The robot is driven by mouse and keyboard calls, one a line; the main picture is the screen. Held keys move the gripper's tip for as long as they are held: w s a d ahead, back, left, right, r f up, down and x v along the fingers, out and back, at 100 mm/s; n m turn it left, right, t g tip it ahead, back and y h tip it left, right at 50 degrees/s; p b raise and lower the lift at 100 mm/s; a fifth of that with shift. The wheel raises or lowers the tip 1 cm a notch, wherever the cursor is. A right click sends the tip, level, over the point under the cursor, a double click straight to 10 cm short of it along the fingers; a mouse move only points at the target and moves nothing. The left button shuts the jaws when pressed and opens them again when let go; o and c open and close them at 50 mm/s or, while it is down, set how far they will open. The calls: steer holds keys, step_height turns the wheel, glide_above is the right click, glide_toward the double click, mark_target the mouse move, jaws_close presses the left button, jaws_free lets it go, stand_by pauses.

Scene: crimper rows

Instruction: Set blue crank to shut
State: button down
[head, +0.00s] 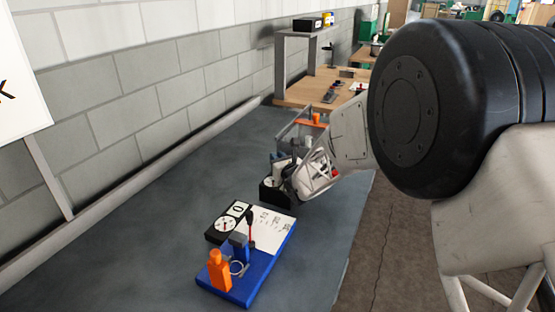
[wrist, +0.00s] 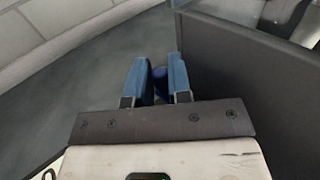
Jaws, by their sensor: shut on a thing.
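My gripper (wrist: 160,85) has its two blue fingers close together on a small dark blue rounded part, which looks like the blue crank (wrist: 160,78); most of it is hidden between the fingers. My wrist and gripper hide most of that device, so the crank's setting cannot be read there.
Nearer on the grey bench (head: 130,240) stands a blue-based device (head: 245,285) with an orange handle (head: 219,271), a dial and a white scale plate. A dark panel (wrist: 250,90) rises close to the right of my fingers. A wooden table (head: 305,90) stands beyond.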

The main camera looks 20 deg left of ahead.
steer(key=c, duration=1.1)
jaws_free()
steer(key=shift+v, duration=3.95)
steer(key=shift+o, duration=0.2)
